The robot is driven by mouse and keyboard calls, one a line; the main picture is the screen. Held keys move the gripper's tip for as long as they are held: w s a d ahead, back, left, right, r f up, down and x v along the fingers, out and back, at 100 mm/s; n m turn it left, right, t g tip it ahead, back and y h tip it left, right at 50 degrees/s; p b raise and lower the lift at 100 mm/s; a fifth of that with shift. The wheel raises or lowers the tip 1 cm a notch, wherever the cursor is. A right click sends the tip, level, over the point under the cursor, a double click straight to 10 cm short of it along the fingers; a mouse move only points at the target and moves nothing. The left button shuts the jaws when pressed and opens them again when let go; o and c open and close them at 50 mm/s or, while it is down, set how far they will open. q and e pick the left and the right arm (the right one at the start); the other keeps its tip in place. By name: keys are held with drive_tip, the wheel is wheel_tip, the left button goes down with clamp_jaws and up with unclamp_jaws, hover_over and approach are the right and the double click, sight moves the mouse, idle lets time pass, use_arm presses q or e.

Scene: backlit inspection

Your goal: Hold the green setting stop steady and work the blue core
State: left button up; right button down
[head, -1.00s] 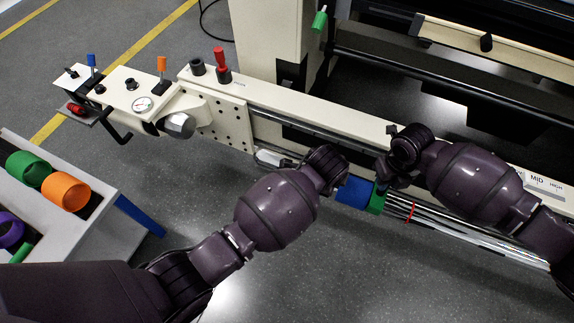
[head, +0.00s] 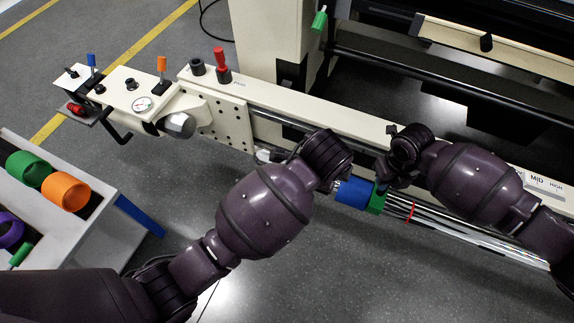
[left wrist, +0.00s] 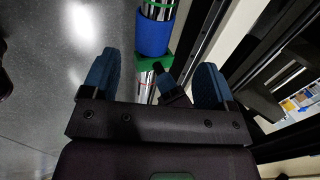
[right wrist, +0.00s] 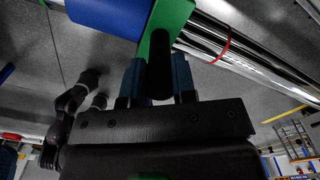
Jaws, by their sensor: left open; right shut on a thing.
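The blue core (head: 355,192) is a sleeve around the shiny bars beside the rail, with the green setting stop (head: 377,199) at its right end. My right gripper (right wrist: 158,72) is shut on the dark handle (right wrist: 160,62) of the green setting stop, which also shows in the right wrist view (right wrist: 172,14). My left gripper (left wrist: 155,68) is open and empty in the left wrist view. There the blue core (left wrist: 154,36) and the green stop lie beyond its fingers; I cannot tell how far. In the head view my left wrist hides part of the bars.
A red ring (head: 411,211) sits on the bars right of the stop. A cream rail (head: 300,112) runs behind, with a gauge and levers at its left end. A bin (head: 100,195) with green, orange and purple cylinders stands at left. Floor in front is open.

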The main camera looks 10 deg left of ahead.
use_arm(q)
drive_tip(key=shift+v, duration=0.8)
use_arm(e)
drive_tip(key=shift+s+f, duration=0.1)
drive_tip(key=shift+f, duration=0.05)
use_arm(q)
drive_tip(key=shift+f, duration=0.1)
use_arm(e)
drive_tip(key=c, duration=0.9)
unclamp_jaws()
drive_tip(key=shift+o, duration=0.3)
wheel_tip(320, 180, up, 12)
drive_tip(key=shift+r, duration=0.1)
